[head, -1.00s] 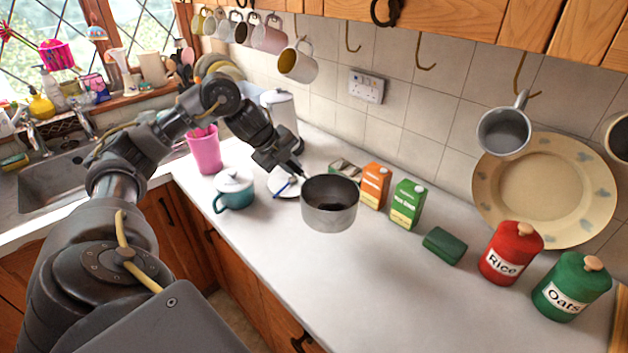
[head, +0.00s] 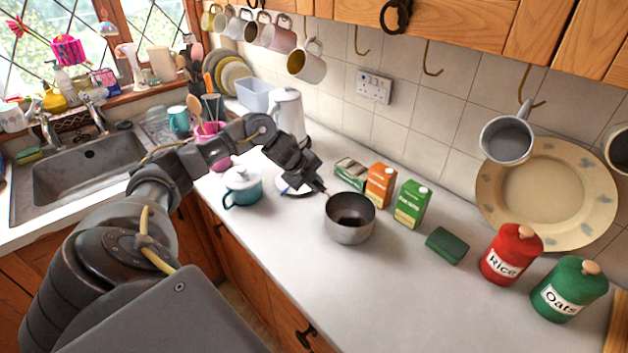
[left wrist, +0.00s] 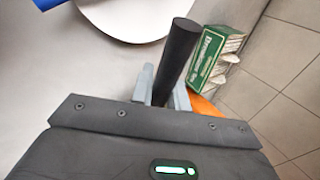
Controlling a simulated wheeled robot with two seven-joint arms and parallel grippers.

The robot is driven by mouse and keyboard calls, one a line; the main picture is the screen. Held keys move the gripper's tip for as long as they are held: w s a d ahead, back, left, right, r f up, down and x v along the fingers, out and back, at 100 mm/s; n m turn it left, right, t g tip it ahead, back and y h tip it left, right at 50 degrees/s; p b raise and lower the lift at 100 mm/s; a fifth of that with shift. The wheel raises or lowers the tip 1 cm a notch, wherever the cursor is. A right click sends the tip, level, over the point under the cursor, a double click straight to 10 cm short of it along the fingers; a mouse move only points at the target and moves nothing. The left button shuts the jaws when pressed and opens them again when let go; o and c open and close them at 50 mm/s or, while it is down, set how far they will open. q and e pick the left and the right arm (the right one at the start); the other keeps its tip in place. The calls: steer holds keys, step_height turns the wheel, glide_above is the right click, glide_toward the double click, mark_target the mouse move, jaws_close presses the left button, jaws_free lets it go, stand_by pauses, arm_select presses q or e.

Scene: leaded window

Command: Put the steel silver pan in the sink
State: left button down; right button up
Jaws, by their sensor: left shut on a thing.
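The steel silver pan (head: 349,232) is over the middle of the white counter, its open top facing up and its inside dark. My left gripper (head: 319,189) is shut on the pan's handle; the black handle (left wrist: 180,52) shows between the fingers in the left wrist view. I cannot tell if the pan's base touches the counter. The steel sink (head: 115,160) is at the far left under the window, its visible basin empty. My left arm crosses in front of part of the counter. My right gripper is not in view.
An orange carton (head: 380,185) and a green carton (head: 411,204) stand behind the pan. Mugs hang above. The counter's front is clear.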

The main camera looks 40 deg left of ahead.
arm_select(q)
steer(key=c, duration=1.4)
jaws_free()
steer(key=shift+o, duration=0.2)
